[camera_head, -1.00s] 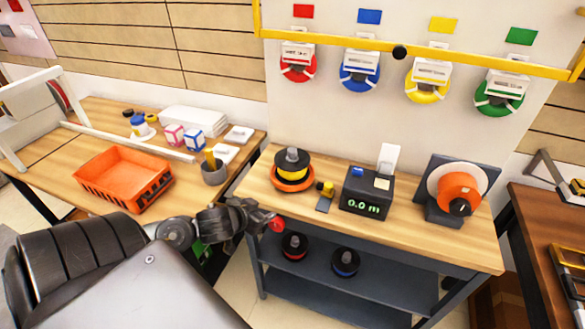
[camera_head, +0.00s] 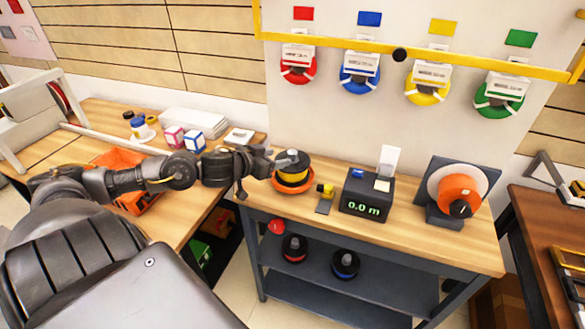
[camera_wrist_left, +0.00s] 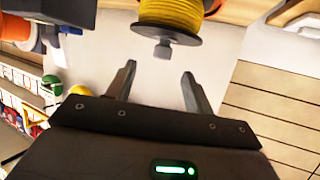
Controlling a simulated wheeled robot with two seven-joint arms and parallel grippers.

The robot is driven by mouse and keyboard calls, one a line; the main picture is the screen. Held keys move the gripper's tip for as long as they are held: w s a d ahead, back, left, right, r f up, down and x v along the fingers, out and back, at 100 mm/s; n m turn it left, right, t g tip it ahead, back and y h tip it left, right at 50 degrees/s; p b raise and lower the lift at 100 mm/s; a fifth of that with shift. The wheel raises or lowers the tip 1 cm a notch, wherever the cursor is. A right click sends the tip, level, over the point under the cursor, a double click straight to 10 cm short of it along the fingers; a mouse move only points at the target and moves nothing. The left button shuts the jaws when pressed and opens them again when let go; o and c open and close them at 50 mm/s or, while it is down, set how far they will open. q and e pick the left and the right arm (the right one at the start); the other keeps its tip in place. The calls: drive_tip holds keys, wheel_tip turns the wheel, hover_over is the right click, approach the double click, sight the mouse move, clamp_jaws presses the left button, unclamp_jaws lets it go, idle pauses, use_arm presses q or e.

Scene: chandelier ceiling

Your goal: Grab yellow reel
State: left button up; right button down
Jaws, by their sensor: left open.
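The yellow reel (camera_head: 293,177) is a yellow winding between dark flanges with a grey knob on top. It sits upright on an orange round base (camera_head: 281,187) at the left end of the middle workbench. My left gripper (camera_head: 277,159) is level with the reel's top, close to its left side. In the left wrist view the yellow reel (camera_wrist_left: 172,14) shows just beyond the two open fingers (camera_wrist_left: 158,74), with its knob near the gap and nothing between the fingers. Whether a finger touches it I cannot tell. My right gripper is out of view.
A black meter (camera_head: 366,193) reading 0.0 m and an orange-faced spool unit (camera_head: 458,190) stand right of the reel. Red and blue reels lie on the shelf below. Coloured coils, including a yellow one (camera_head: 427,91), hang on the wall. An orange crate (camera_head: 119,159) is partly hidden by my arm.

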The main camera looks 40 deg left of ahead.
sight(289, 155)
use_arm(q)
drive_tip(key=shift+x, duration=1.9)
drive_tip(key=shift+w, duration=0.35)
drive_tip(key=x, duration=0.2)
drive_tip(key=p+x, duration=0.1)
drive_tip(key=x, duration=0.1)
drive_tip(key=shift+w+a+f, duration=0.2)
drive_tip(key=shift+f, duration=0.15)
drive_tip(key=shift+s, duration=0.1)
clamp_jaws()
drive_tip(key=shift+r, duration=0.1)
